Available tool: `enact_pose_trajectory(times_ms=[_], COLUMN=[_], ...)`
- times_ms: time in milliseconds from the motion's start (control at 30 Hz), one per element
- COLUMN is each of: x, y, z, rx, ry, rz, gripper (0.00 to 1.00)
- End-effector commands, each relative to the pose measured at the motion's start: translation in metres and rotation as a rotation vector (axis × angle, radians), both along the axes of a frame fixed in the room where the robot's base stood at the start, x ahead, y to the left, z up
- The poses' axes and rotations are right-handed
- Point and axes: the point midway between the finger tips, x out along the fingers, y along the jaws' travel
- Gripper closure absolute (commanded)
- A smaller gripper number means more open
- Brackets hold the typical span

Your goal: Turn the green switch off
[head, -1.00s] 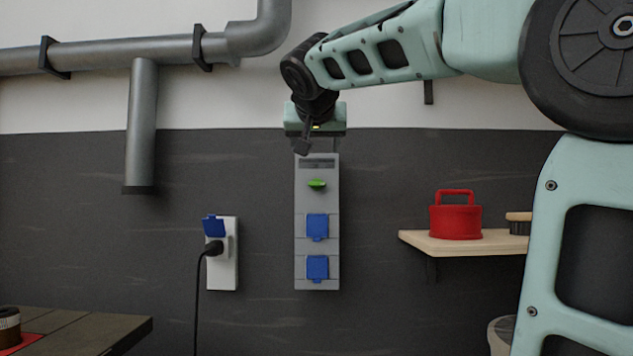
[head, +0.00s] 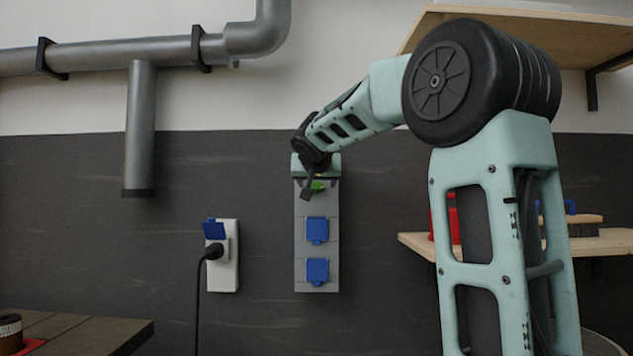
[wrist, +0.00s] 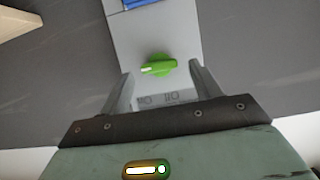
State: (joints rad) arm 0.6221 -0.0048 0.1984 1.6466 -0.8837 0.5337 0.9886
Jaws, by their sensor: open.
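The green switch (head: 317,186) is a knob near the top of a grey wall panel (head: 317,258). In the head view my gripper covers part of it. In the wrist view the green switch (wrist: 158,65) shows whole, with its raised grip lying nearly level across and a pale mark at its left end. My gripper (wrist: 160,82) is open, with one finger on each side of the panel's width and the switch between and slightly beyond the fingertips. I cannot tell whether the fingers touch the panel. My gripper also shows in the head view (head: 316,182), at the panel's top.
Two blue socket covers (head: 317,231) sit below the switch. A white outlet (head: 222,270) with a black plug is to the left. A wooden shelf (head: 415,243) with a red box is at the right, partly behind my arm. Grey pipes (head: 130,52) run along the upper left.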

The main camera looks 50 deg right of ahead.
Motion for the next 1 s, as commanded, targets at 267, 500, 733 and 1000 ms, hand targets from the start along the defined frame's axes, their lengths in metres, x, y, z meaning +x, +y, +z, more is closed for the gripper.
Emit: enact_pose_trajectory(times_ms=[267,500,733,1000], x=[0.0016,0.0014,0.0017,0.0039], y=[-0.0017,-0.0015,-0.0010,0.0010], z=[-0.0010,-0.0010,-0.0018,-0.0044], rx=[0.000,0.000,-0.008,-0.082], ry=[0.000,0.000,0.009,0.094], rz=[0.000,0.000,0.000,0.002], gripper=[0.36,0.81,0.81,0.81])
